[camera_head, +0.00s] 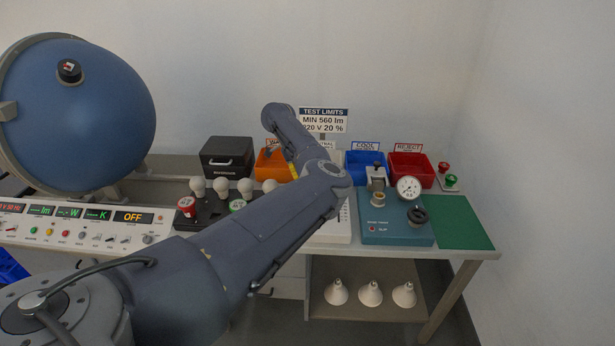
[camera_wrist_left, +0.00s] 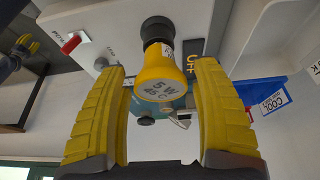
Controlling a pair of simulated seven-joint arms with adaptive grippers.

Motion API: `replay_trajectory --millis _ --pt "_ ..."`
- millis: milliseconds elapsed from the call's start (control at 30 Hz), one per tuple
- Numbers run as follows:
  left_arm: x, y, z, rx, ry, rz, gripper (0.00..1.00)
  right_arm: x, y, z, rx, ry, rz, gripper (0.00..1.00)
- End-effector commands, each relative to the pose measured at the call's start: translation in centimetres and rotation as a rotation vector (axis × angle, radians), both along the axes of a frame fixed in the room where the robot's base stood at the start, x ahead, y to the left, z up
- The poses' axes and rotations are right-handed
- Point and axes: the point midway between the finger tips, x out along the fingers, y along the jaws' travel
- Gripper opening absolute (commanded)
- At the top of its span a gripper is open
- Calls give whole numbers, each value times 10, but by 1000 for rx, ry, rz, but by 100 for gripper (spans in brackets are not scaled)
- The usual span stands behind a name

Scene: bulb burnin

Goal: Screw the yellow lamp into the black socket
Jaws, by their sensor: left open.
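In the left wrist view a yellow lamp (camera_wrist_left: 158,72) with a pale, lettered end face points toward the camera. Its far end meets the black socket (camera_wrist_left: 157,30) on a white panel. They look lined up; I cannot tell how deeply the lamp sits. My left gripper (camera_wrist_left: 160,95) is open, its yellow fingers on either side of the lamp, with a visible gap on both sides. In the head view my left arm hides the lamp, socket and gripper. What looks like my right gripper (camera_wrist_left: 26,44) is small at the wrist view's left edge, its jaws unclear.
White bulbs (camera_head: 245,188) stand in a black rack left of my arm. To the right are a blue tester box (camera_head: 385,232) with a gauge, blue (camera_head: 352,172) and red (camera_head: 425,178) bins and a green mat (camera_head: 462,240). A large blue sphere (camera_head: 90,110) stands at left.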

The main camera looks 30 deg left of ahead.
Motion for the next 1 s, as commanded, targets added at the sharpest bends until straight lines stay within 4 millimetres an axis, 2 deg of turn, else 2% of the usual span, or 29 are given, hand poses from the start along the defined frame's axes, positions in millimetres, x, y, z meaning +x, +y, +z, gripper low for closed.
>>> replay_trajectory --millis 400,1000 --pt "-4 -3 -1 1 -1 464 66 0 0 0 0 0 0 44" --pt "-7 -5 -1 1 -1 1017 66 0 0 0 0 0 0 44"
